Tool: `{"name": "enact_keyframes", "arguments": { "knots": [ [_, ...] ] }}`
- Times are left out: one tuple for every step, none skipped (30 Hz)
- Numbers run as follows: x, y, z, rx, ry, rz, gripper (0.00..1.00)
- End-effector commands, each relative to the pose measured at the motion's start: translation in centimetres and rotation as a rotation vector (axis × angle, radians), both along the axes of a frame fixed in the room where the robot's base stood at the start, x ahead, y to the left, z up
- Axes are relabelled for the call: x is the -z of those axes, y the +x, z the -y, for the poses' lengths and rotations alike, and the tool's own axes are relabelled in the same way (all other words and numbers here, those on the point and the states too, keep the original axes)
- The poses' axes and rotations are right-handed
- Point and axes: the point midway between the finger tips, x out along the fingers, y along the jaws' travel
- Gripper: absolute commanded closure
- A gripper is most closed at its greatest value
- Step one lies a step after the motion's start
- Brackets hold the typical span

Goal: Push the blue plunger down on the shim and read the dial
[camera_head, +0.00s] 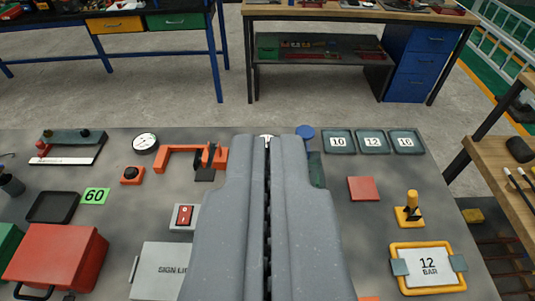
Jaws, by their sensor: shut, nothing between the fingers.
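My gripper (267,145) fills the lower middle of the view, its two long grey fingers shut together with nothing between them. The round blue plunger top (305,131) shows just right of the fingertips. What is below it is mostly hidden by my right finger, with a dark green piece (317,168) showing beside that finger. I cannot make out the shim, or whether my gripper touches anything.
Trays marked 10, 12 and 16 (372,142) stand at the back right. An orange clamp (190,158) is left of my fingertips. A red switch (184,215), a red box (55,258), a red plate (363,188), a yellow-handled tool (410,210) and a "12 BAR" frame (427,287) surround my gripper.

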Motion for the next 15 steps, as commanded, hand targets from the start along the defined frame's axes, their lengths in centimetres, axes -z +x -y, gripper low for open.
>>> {"name": "enact_keyframes", "arguments": {
  "knots": [
    [2.6,0.0,0.0,0.000,0.000,0.000,1.00],
    [3.4,0.0,0.0,0.000,0.000,0.000,1.00],
    [4.4,0.0,0.0,0.000,0.000,0.000,1.00],
    [5.2,0.0,0.0,0.000,0.000,0.000,1.00],
    [5.9,0.0,0.0,0.000,0.000,0.000,1.00],
    [7.0,0.0,0.0,0.000,0.000,0.000,1.00],
    [7.7,0.0,0.0,0.000,0.000,0.000,1.00],
    [8.5,0.0,0.0,0.000,0.000,0.000,1.00],
    [9.5,0.0,0.0,0.000,0.000,0.000,1.00],
    [10.3,0.0,0.0,0.000,0.000,0.000,1.00],
    [11.0,0.0,0.0,0.000,0.000,0.000,1.00],
    [12.0,0.0,0.0,0.000,0.000,0.000,1.00],
    [12.8,0.0,0.0,0.000,0.000,0.000,1.00],
    [13.6,0.0,0.0,0.000,0.000,0.000,1.00],
    [14.6,0.0,0.0,0.000,0.000,0.000,1.00]
  ]
}}
